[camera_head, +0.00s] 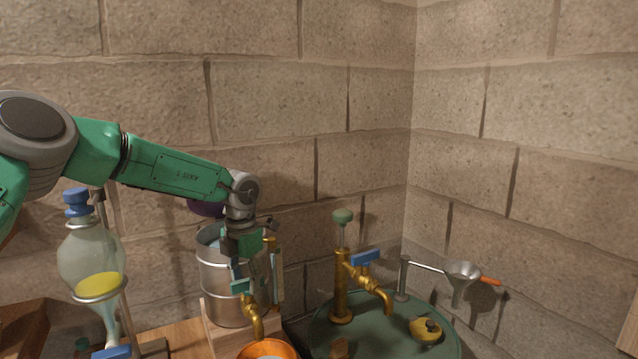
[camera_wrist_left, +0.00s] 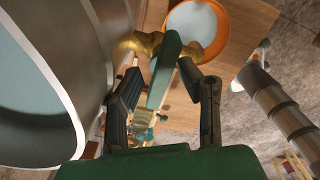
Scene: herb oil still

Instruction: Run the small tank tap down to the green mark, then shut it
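The small metal tank (camera_head: 222,285) stands on a wooden block at the left centre of the head view; its wall fills the left of the left wrist view (camera_wrist_left: 65,60). Its brass tap (camera_head: 252,318) points down over an orange bowl (camera_head: 262,348). My left gripper (camera_head: 250,282) is at the tap. The bowl (camera_wrist_left: 222,30) holds pale liquid. A gauge tube (camera_head: 278,275) is beside the tank; no green mark is readable.
A green drum (camera_head: 385,335) with a brass tap and blue lever (camera_head: 365,257) stands to the right. A funnel (camera_head: 462,273) hangs on an arm there. A glass flask (camera_head: 90,258) with yellow liquid stands at left. Stone walls close the back.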

